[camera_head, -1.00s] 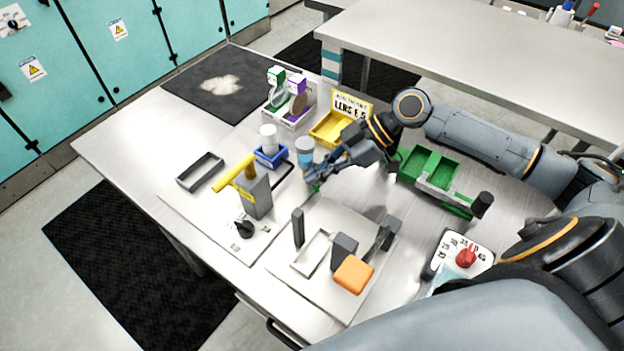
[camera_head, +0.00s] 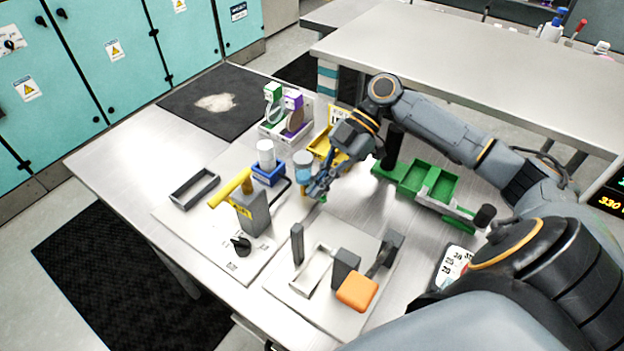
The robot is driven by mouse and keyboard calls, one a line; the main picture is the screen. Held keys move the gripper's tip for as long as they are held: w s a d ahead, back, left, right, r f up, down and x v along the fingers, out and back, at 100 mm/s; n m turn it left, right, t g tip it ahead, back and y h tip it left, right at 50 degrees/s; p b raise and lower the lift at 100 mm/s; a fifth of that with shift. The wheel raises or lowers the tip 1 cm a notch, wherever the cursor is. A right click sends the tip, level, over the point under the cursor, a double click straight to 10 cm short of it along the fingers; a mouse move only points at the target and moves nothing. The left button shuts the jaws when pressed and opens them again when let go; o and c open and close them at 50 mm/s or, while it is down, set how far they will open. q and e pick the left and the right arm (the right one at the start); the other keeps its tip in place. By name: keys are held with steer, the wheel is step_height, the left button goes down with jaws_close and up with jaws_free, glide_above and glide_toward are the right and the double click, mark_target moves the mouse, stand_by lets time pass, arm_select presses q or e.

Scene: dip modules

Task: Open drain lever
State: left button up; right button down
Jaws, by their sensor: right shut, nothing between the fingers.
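No part in view is labelled as a drain lever that I can read. A black knob (camera_head: 241,245) sits in front of that block. My right gripper (camera_head: 319,188) is shut and empty. My left gripper is not in view.
A green tray (camera_head: 420,180) with black upright handles (camera_head: 393,146) lies right of my right gripper. A plate with an orange pad (camera_head: 357,294) and grey posts stands at the front. A yellow bin (camera_head: 323,145) is behind the gripper. The table's left side (camera_head: 125,150) is clear.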

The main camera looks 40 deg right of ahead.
steer(key=shift+w+a, duration=0.15)
steer(key=shift+a, duration=0.2)
steer(key=shift+r, duration=0.1)
steer(key=v, duration=0.8)
steer(key=shift+d, duration=0.1)
stand_by(0.6)
